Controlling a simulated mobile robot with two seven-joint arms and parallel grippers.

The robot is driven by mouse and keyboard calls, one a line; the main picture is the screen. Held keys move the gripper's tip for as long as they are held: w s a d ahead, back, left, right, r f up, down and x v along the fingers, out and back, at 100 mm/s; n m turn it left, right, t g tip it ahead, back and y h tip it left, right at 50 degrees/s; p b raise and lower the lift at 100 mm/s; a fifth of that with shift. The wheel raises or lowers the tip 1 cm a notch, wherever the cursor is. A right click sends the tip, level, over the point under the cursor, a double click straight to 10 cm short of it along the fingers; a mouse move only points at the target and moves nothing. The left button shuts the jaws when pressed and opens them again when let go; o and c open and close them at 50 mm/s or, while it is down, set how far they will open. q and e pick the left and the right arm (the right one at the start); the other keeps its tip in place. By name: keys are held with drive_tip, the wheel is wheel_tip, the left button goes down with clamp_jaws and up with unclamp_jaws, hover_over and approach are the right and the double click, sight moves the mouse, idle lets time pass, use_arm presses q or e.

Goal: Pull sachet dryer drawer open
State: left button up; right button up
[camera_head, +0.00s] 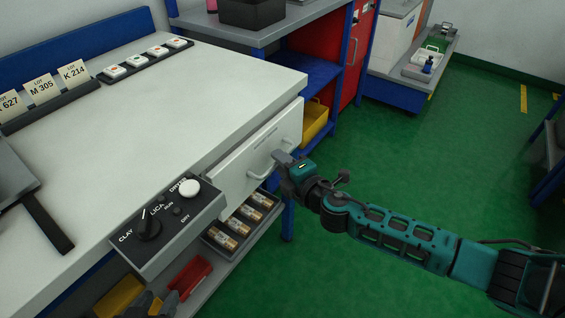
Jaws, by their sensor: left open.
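The white drawer front (236,162) with its bar handle (261,165) is under the worktop's front edge. I see no clear gap at the drawer. My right gripper (282,157) is at the handle's right end, its fingertips overlapping the bar in the picture; whether they are closed on it I cannot tell. My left gripper (160,303) shows only as dark fingers at the bottom edge, open, below the control box and away from the drawer. The control box (168,228) has a dark knob and a white button.
A red bin (190,279) sits lower down, with a yellow bin (314,122) on the shelf behind. The worktop (165,110) carries lot cards and white-topped blocks. Green floor (415,165) is clear to the right.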

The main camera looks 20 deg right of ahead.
clamp_jaws()
use_arm(q)
drive_tip(key=shift+s+a+f, duration=0.1)
drive_tip(key=shift+s+f, duration=0.05)
use_arm(e)
drive_tip(key=shift+s, duration=0.1)
